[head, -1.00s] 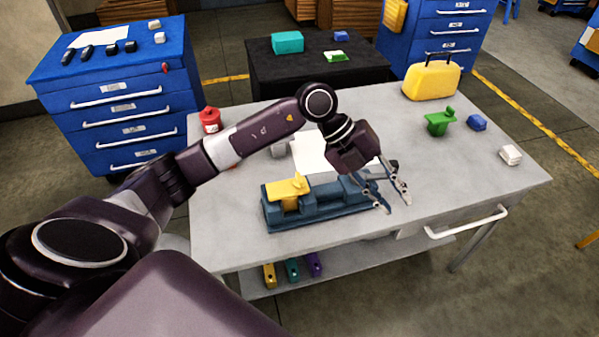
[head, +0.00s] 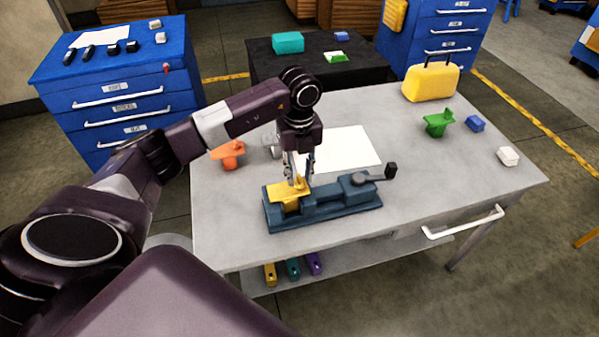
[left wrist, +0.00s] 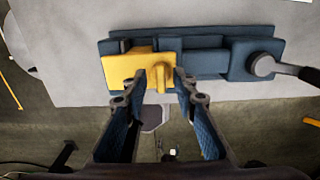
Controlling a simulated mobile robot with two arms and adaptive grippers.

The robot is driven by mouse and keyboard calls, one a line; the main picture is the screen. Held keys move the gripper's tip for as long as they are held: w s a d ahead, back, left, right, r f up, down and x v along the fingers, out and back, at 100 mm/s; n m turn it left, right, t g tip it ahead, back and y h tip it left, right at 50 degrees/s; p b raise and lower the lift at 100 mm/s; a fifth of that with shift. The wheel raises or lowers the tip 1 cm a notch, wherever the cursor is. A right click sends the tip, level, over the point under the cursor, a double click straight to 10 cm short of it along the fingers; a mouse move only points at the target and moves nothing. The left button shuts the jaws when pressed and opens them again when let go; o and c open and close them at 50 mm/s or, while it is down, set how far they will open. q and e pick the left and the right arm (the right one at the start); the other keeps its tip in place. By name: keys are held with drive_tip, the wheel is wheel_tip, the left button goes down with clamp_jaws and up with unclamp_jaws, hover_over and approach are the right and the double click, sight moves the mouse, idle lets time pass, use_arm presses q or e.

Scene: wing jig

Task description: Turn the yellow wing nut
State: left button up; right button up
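The yellow wing nut (head: 281,193) sits on the left part of a dark blue vise-like jig (head: 330,206) on the grey table. In the left wrist view the wing nut (left wrist: 122,70) is a flat yellow piece with a raised, rounded wing at its right. My left gripper (head: 299,182) points down over the wing nut. In the left wrist view my left gripper (left wrist: 160,80) is open, with one fingertip on each side of the raised wing. Small gaps seem to show; contact is unclear. My right gripper is not in view.
A black-knobbed handle (head: 390,170) sticks out at the jig's right end. A white sheet (head: 345,148) lies behind the jig, and an orange part (head: 229,153) stands left. A green part (head: 438,123), blue block (head: 475,124) and yellow case (head: 431,82) stand right. The table's front right is clear.

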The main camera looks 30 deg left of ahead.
use_arm(q)
drive_tip(key=shift+f, duration=0.35)
clamp_jaws()
